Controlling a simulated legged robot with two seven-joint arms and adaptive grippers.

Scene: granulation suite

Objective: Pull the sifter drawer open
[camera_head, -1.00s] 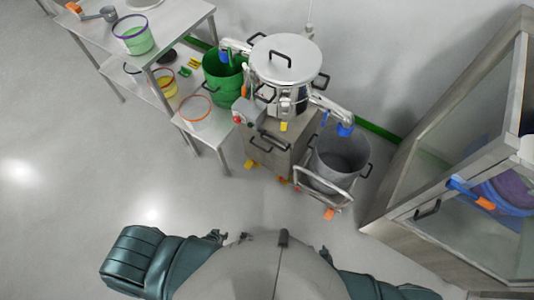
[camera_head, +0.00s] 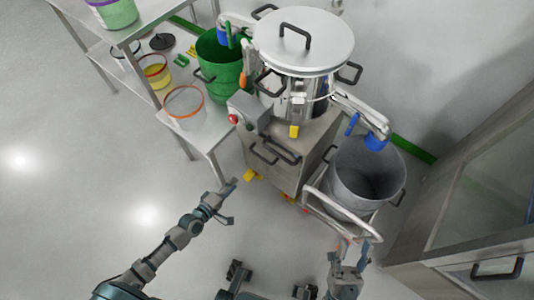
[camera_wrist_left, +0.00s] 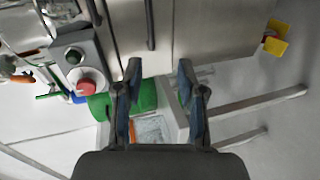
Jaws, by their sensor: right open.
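The sifter (camera_head: 300,85) is a steel machine with a round lid on a boxy steel cabinet (camera_head: 297,165). Two dark bar handles show on the cabinet's front, a left handle (camera_head: 263,154) and a right handle (camera_head: 282,152); which belongs to the drawer I cannot tell. No drawer is seen pulled out. My left gripper (camera_head: 233,203) is open and empty, below and left of the handles, apart from them. In the left wrist view its spread fingers (camera_wrist_left: 160,76) point at the cabinet front, with a dark handle (camera_wrist_left: 150,25) beyond. My right gripper (camera_head: 352,250) is open and empty near the cart rail.
A red button (camera_head: 233,119) is on the control box beside the handles. A grey bin (camera_head: 365,175) stands on a railed cart at right. A steel table (camera_head: 206,133) with tubs and a green bin (camera_head: 219,65) stand left. A glazed cabinet (camera_head: 490,210) is far right. Floor before the sifter is clear.

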